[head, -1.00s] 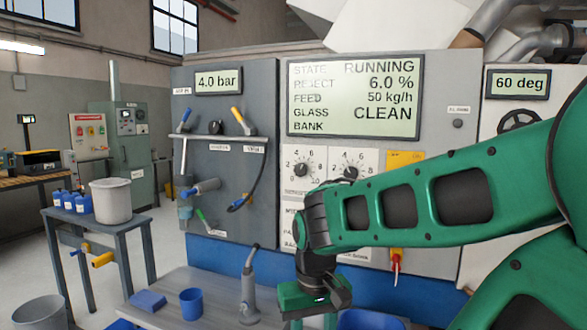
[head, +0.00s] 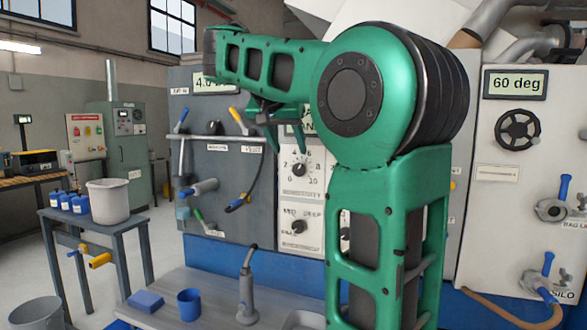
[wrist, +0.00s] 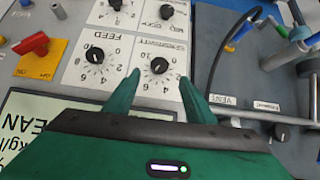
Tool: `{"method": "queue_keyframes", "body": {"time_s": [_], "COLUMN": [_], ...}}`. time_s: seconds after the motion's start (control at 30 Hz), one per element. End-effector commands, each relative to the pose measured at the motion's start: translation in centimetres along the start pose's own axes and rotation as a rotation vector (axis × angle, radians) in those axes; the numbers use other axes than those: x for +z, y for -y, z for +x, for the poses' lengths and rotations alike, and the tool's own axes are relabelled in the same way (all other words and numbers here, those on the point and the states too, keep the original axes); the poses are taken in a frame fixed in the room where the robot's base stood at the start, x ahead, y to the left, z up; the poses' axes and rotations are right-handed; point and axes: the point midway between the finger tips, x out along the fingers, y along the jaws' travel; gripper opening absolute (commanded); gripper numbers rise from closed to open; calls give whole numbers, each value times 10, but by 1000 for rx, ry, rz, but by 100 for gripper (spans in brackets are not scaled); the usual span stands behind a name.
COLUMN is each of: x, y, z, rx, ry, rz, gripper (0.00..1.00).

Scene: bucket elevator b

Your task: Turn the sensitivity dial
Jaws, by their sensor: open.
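The sensitivity dial (head: 298,170) is a black knob on a white numbered plate on the grey panel, with its name printed below. In the wrist view the sensitivity dial (wrist: 159,65) appears upside down, between and just beyond my fingertips. My gripper (head: 288,148) is green, open and empty, and hangs just above the dial in the head view. Its two fingers also show in the wrist view (wrist: 158,78), apart from each other. Whether they touch the dial cannot be told.
The feed dial (wrist: 95,54) is close beside it in the wrist view. Another selector knob (head: 298,226) is below. A hose and blue-handled valve are on the neighbouring panel. My arm hides most of the display. A bench with a blue cup (head: 190,304) stands below.

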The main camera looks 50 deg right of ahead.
Motion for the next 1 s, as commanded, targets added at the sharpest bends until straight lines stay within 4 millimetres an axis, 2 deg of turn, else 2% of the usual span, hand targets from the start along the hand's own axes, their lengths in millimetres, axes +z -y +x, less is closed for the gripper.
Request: {"method": "queue_keyframes", "body": {"time_s": [0.17, 0.27, 0.7, 0.83, 1.0], "x": [-7, -7, -7, -7, -7], "y": [2, 1, 2, 2, 3], "z": [1, 13, 85, 97, 103], "rx": [3, 5, 2, 2, 0], "ry": [-11, -10, -10, -9, -11], "rz": [23, 22, 21, 22, 21], "gripper": [50, 50, 50, 50, 50]}}
